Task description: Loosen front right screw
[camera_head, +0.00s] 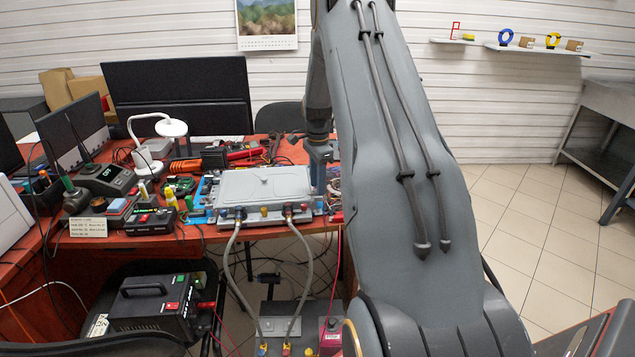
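A grey metal unit with a flat lid (262,185) sits on the red table. Two grey hoses, a left one (232,270) and a right one (308,262), run from fittings on its front edge down to a grey box (292,312) below. My gripper (319,183) points down at the right end of the lid, partly behind my arm. Its fingertips are too small to make out, so I cannot tell whether it is open or touching the unit. The front right screw cannot be made out; my gripper and arm cover part of that corner.
A white lamp (171,128), a large dark monitor (180,95) and red-handled tools (245,153) stand behind the unit. A black power supply (150,308) is at the lower left. A wall shelf (540,50) hangs at the right. The tiled floor at right is clear.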

